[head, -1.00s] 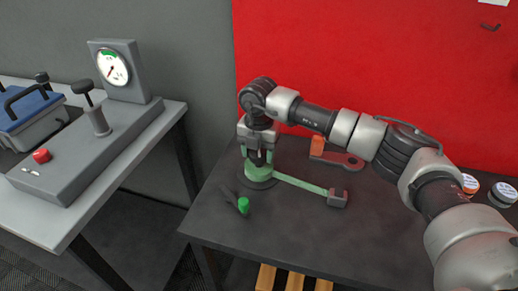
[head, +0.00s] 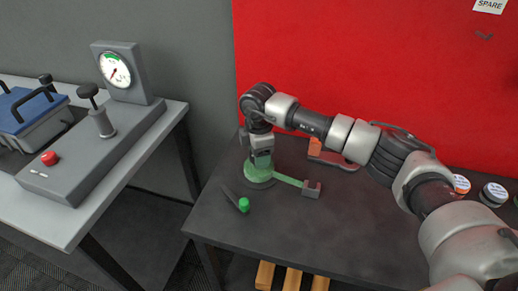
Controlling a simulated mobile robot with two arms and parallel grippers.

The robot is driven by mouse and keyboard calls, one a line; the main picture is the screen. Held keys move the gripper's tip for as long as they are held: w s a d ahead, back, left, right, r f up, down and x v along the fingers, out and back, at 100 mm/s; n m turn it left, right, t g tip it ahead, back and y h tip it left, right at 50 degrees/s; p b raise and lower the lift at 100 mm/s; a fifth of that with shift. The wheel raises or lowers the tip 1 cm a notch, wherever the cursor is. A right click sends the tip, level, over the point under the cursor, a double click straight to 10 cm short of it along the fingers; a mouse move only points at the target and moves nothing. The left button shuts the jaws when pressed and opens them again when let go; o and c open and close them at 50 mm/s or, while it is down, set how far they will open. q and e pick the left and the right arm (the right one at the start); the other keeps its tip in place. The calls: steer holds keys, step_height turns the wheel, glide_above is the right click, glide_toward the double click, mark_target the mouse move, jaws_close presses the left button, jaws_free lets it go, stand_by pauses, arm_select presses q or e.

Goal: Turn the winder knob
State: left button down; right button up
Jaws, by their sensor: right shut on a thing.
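The winder (head: 254,177) is a round green drum on a dark base, on the dark table. A green strap (head: 287,179) runs from it to the right, to a small grey end block (head: 311,189). My right gripper (head: 262,157) points down over the drum, shut on the winder knob. The knob itself is mostly hidden by the fingers. My left gripper is not in view.
A green-tipped lever (head: 243,204) lies in front of the winder. A red tool (head: 330,156) lies behind my right arm. Round tins (head: 493,194) stand at the right. A grey bench with a gauge (head: 115,70) is at the left. The front of the table (head: 330,240) is clear.

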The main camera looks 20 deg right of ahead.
steer(key=m+p, duration=0.1)
steer(key=m, duration=0.1)
steer(key=m+p, duration=0.1)
steer(key=m, duration=0.1)
steer(key=shift+r+m+p, duration=0.2)
steer(key=shift+m+p, duration=0.1)
steer(key=m+p, duration=0.4)
steer(key=p, duration=0.5)
steer(key=shift+r+m, duration=0.15)
steer(key=shift+m, duration=0.25)
steer(key=shift+f+m+p, duration=0.25)
steer(key=shift+m+p, duration=0.15)
steer(key=shift+p, duration=0.75)
steer(key=o, duration=0.9)
steer(key=shift+f, duration=0.1)
step_height(320, 180, up, 11)
steer(key=shift+f, duration=0.1)
